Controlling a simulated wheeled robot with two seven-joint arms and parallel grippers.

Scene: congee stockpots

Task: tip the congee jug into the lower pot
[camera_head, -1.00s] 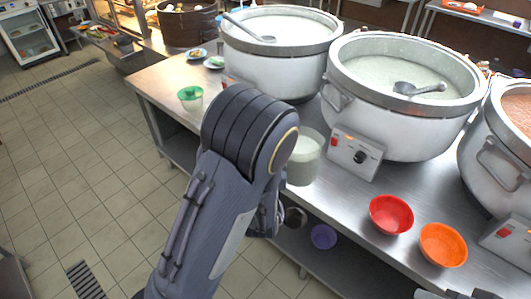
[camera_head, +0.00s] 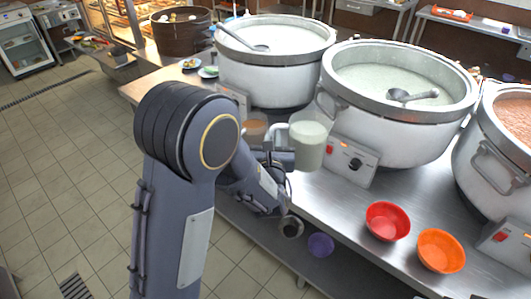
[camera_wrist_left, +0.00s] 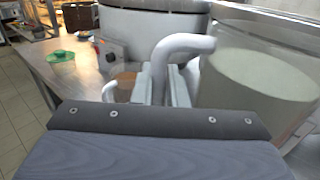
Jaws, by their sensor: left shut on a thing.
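The congee jug (camera_head: 308,147), pale and cylindrical, is upright in front of the middle pot (camera_head: 400,125). It also fills the right of the left wrist view (camera_wrist_left: 258,92). My left gripper (camera_head: 283,158) is shut on the jug's handle (camera_wrist_left: 180,45). The middle pot holds pale congee and a ladle; it sits lower in the picture than the left pot (camera_head: 270,75), which also holds pale congee and a ladle. I cannot tell by height which pot is the lower one.
A pot with reddish contents (camera_head: 485,165) stands at the right. A red bowl (camera_head: 388,221) and an orange bowl (camera_head: 441,251) sit on the counter's front. A brown-filled cup (camera_wrist_left: 126,86) stands left of the jug. A purple bowl (camera_head: 320,245) is on the shelf below.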

